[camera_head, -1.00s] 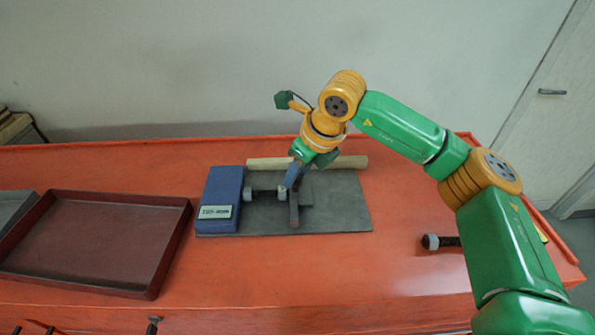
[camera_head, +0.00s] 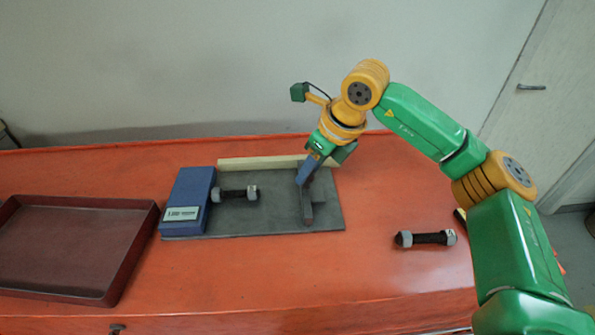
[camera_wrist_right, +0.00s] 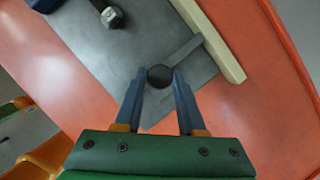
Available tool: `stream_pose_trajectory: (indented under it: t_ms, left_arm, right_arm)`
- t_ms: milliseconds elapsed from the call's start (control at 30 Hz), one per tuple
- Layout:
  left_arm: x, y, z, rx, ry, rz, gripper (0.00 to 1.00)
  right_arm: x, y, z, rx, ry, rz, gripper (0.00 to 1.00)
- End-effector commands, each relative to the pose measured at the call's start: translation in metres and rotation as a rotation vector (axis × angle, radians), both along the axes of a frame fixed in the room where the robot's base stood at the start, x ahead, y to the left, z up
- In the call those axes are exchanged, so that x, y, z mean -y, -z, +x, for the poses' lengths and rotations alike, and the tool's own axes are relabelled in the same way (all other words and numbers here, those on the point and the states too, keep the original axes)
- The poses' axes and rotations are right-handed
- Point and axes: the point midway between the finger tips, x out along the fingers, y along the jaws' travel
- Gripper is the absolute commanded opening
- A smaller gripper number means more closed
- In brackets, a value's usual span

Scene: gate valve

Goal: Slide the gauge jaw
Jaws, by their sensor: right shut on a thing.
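The gauge is a dark grey plate (camera_head: 262,222) with a blue block (camera_head: 188,200) bearing a small display at its left end. The gauge jaw (camera_head: 307,207) is a dark grey upright piece on the right part of the plate. A dark bolt-like part with grey ends (camera_head: 236,194) lies between block and jaw, close to the block, with a clear gap to the jaw. My right gripper (camera_head: 303,180) is shut on the jaw's round dark knob, which shows between its fingertips in the right wrist view (camera_wrist_right: 159,77). My left gripper is not in view.
A pale bar (camera_head: 262,163) runs along the plate's back edge. A dark red empty tray (camera_head: 75,290) stands at the left. A second dark part with grey ends (camera_head: 425,238) lies right of the plate. The orange table (camera_head: 270,275) is clear in front of the plate.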

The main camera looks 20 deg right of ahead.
Motion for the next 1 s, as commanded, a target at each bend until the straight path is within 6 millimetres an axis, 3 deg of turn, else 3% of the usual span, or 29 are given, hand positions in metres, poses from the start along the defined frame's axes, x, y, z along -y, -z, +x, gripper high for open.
stream_pose_trajectory:
  t_ms: [233, 267, 367, 667, 1000]
  left_arm:
    - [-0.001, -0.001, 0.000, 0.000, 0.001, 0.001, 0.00]
    - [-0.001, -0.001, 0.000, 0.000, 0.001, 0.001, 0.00]
    - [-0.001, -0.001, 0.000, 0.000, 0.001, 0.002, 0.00]
    - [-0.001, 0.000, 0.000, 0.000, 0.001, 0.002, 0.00]
    - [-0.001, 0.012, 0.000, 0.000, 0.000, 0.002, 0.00]
  right_arm:
    - [0.004, -0.001, 0.001, 0.001, 0.011, -0.009, 0.00]
    - [0.004, -0.001, 0.001, 0.001, 0.011, -0.009, 0.42]
    - [0.004, 0.000, 0.001, 0.001, 0.010, -0.008, 0.69]
    - [0.003, -0.001, 0.000, 0.000, 0.008, -0.007, 0.69]
    - [0.017, -0.058, -0.020, 0.002, 0.011, -0.005, 0.69]
